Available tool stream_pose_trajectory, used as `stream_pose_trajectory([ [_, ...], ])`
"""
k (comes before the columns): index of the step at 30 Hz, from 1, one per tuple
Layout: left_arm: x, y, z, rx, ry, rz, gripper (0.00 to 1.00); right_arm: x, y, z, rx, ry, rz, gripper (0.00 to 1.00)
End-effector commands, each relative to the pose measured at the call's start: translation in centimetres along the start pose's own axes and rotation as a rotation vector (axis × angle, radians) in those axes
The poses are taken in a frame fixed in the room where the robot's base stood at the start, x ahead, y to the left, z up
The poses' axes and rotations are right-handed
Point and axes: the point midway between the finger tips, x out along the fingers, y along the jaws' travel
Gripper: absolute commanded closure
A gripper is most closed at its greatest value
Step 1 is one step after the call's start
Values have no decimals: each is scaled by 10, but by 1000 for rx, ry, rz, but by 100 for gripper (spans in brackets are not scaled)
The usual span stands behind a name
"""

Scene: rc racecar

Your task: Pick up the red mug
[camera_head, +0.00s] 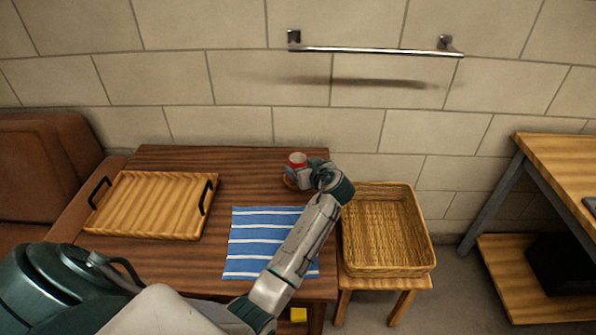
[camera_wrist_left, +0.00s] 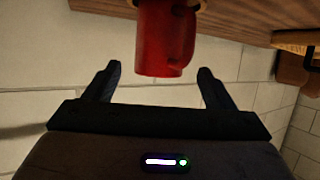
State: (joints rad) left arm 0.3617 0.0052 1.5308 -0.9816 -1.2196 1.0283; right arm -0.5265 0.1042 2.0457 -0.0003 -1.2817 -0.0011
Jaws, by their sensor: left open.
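The red mug (camera_head: 297,158) stands upright near the back right of the dark wooden table (camera_head: 240,165), with its lower part hidden behind my left gripper (camera_head: 299,175). In the left wrist view the red mug (camera_wrist_left: 160,38) hangs upside down in the picture, its handle to the right. My left gripper (camera_wrist_left: 159,72) is open, with its two dark fingers to either side of the mug's rim in the picture. I cannot tell whether the mug is between the fingertips or just beyond them. A tan round piece under the mug is partly visible. My right gripper is not in view.
A wooden tray with black handles (camera_head: 118,204) lies on the left of the table. A blue striped cloth (camera_head: 245,243) lies at the front, partly under my arm. A wicker basket (camera_head: 428,258) sits on a stool to the right. A metal bar (camera_head: 375,50) is on the wall.

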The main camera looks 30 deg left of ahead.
Motion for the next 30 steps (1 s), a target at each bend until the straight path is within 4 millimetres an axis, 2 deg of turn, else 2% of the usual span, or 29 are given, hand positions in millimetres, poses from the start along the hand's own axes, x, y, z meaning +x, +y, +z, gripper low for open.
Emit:
stream_pose_trajectory([
  [4,17,0,3,4,0,-3,23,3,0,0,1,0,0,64],
  [7,33,1,6,3,0,-2,23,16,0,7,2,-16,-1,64],
  [10,45,1,6,2,0,-1,23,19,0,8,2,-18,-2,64],
  [19,52,1,7,0,-1,1,23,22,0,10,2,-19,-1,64],
  [20,52,1,7,0,-1,1,25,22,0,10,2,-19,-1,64],
  [28,51,1,7,0,-1,0,78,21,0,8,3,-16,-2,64],
  [30,51,1,6,-1,1,1,78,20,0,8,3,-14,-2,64],
])
